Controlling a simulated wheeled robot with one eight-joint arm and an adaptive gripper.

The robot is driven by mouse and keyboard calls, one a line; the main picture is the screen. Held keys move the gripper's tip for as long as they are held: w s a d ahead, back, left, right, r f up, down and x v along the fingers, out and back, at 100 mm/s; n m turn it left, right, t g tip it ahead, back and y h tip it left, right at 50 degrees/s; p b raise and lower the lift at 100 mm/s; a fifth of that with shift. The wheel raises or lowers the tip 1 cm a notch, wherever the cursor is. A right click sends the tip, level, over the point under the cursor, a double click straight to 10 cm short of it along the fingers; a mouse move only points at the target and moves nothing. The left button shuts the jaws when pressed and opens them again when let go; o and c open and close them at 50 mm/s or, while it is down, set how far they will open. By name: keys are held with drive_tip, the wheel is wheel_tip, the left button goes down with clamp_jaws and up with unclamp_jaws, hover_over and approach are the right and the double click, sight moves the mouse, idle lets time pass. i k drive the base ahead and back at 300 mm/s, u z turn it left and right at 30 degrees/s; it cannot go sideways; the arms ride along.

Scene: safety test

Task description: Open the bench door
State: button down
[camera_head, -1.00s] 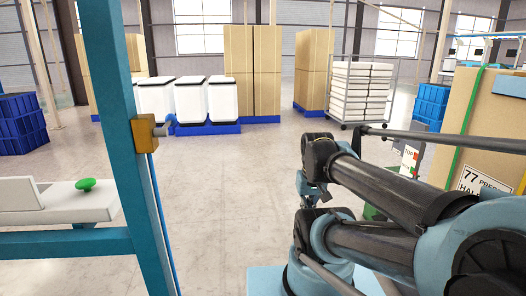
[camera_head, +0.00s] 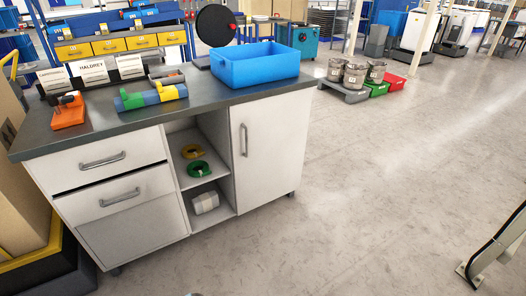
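The bench (camera_head: 150,110) stands on the left, a white cabinet with a dark grey top. Its door (camera_head: 268,150) is a tall white panel on the bench's right side and looks shut. A vertical metal handle (camera_head: 244,140) sits near the door's left edge. Left of the door is an open shelf compartment (camera_head: 211,188). Further left are drawers with horizontal handles; the upper drawer (camera_head: 95,162) has a dark gap below it. My gripper is not in view.
A blue bin (camera_head: 255,66) stands on the bench top above the door. Boxes and a yellow-edged dark base (camera_head: 50,262) stand close to the bench's left. Metal drums (camera_head: 354,76) on pallets stand behind. A post (camera_head: 495,245) stands at lower right. Floor (camera_head: 370,190) right of the bench is clear.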

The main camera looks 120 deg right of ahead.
sight(268, 135)
drive_tip(key=u, duration=0.15)
drive_tip(key=k, duration=0.6)
drive_tip(key=z, duration=5.95)
